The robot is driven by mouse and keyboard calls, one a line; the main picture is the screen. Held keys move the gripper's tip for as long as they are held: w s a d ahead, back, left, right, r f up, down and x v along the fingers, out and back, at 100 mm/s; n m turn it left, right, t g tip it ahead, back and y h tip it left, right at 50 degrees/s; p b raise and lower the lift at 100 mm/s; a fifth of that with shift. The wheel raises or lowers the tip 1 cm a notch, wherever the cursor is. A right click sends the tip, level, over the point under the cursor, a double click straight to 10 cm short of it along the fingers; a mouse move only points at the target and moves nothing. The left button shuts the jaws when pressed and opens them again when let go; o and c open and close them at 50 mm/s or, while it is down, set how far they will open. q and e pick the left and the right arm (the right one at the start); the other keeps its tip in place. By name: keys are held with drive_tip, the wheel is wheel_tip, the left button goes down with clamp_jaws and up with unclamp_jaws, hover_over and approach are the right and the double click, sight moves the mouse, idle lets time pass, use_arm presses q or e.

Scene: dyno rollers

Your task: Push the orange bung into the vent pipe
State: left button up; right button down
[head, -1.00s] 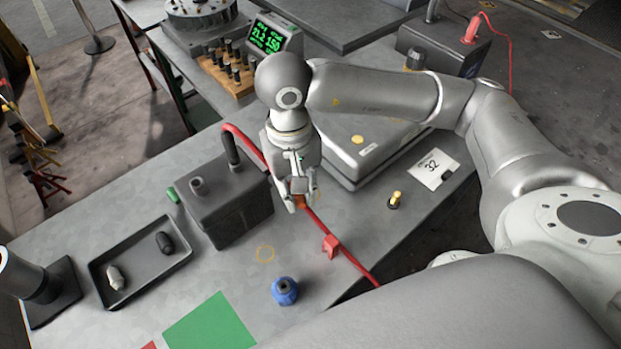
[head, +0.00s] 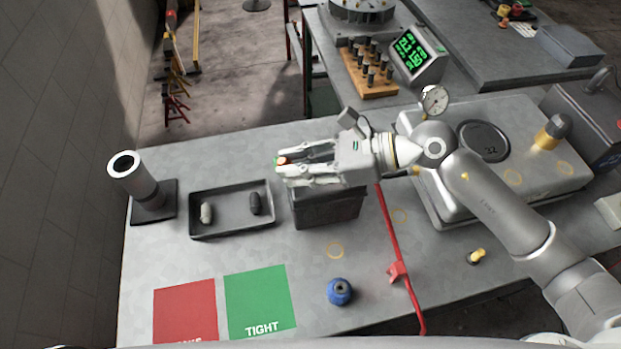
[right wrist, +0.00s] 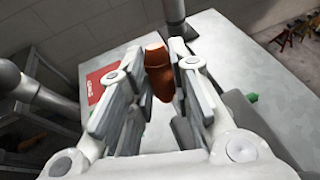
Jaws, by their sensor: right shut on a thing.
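The orange bung (head: 283,160) is held at the tips of my right gripper (head: 282,170), which is shut on it. The gripper lies about level above the dark box and points left in the head view. In the right wrist view the bung (right wrist: 158,72) sits between the fingers, its rounded end toward the camera. The vent pipe (head: 137,178), a grey tube with an open dark mouth on a dark square base, stands at the table's left. It also shows, cut off, in the right wrist view (right wrist: 172,10). Bung and pipe are well apart. My left gripper is not in view.
A black tray (head: 232,233) with two small plugs lies between the pipe and the dark box (head: 327,210). Bare table surrounds the mats.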

drive_tip(key=w+d+r+m+t+y+p, duration=0.1)
drive_tip(key=w+d+r+m+t, duration=0.2)
drive_tip(key=w+m+t, duration=0.45)
drive_tip(key=shift+n+t, duration=0.55)
drive_tip(key=shift+n, duration=0.4)
drive_tip(key=s+f+b, duration=0.1)
drive_tip(key=f+b, duration=0.3)
drive_tip(key=s+f+b, duration=0.1)
drive_tip(key=f+b, duration=0.1)
drive_tip(key=shift+s+a+f, duration=0.1)
drive_tip(key=shift+s, duration=0.2)
drive_tip(key=shift+f+b, duration=0.8)
drive_tip(key=shift+f, duration=0.05)
idle(1.0)
drive_tip(key=c, duration=1.2)
unclamp_jaws()
drive_tip(key=shift+c, duration=0.2)
drive_tip(key=shift+s, duration=0.1)
